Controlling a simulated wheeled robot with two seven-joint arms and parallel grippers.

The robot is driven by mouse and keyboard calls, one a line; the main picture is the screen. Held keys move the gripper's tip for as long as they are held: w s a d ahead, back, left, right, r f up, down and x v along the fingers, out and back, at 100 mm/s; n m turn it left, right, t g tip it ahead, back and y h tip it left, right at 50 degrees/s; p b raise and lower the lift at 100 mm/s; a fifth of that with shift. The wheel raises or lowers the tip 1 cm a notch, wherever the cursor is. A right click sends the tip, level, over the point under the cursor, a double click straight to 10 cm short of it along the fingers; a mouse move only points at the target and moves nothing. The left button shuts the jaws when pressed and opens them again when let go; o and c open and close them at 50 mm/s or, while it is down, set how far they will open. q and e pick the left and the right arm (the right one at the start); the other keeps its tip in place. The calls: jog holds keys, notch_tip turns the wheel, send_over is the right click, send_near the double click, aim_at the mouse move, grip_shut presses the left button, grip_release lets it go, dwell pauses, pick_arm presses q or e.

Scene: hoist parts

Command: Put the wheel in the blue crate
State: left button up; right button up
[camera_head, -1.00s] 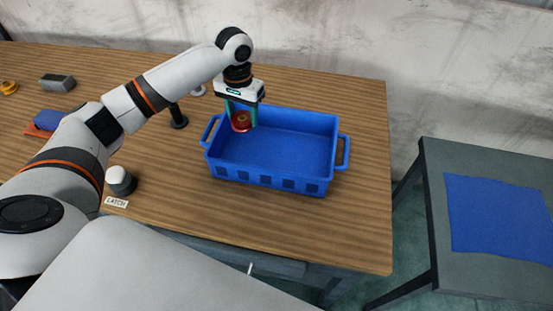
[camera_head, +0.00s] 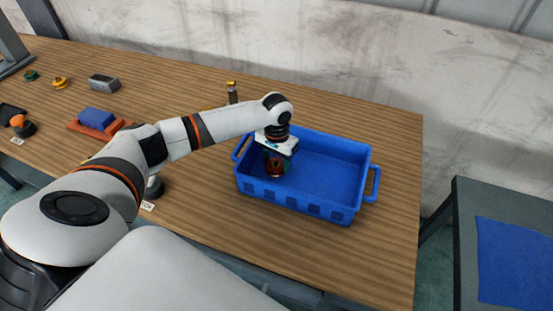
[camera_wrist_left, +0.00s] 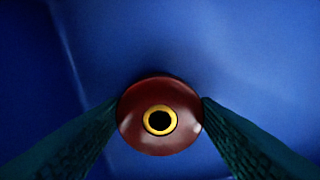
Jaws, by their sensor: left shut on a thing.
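The wheel (camera_head: 275,167) is dark red with a yellow hub around a dark hole. In the left wrist view the wheel (camera_wrist_left: 160,115) sits between the two dark green fingers, with blue crate surface behind it. My left gripper (camera_head: 276,162) is shut on the wheel and points down inside the left part of the blue crate (camera_head: 300,200). The crate stands on the wooden table with a handle at each end. I cannot tell whether the wheel touches the crate floor. The right gripper is not in view.
On the table's left stand a blue block (camera_head: 96,117) on an orange-red tray, a grey block (camera_head: 104,83) and small yellow, green and orange parts. A bottle-like part (camera_head: 232,93) stands behind the crate. A grey side table with a blue mat (camera_head: 515,262) is at right.

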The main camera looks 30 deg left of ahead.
aim_at(277, 164)
pick_arm(q)
jog(key=o, duration=1.4)
notch_tip(277, 164, up, 12)
jog(key=b, duration=0.1)
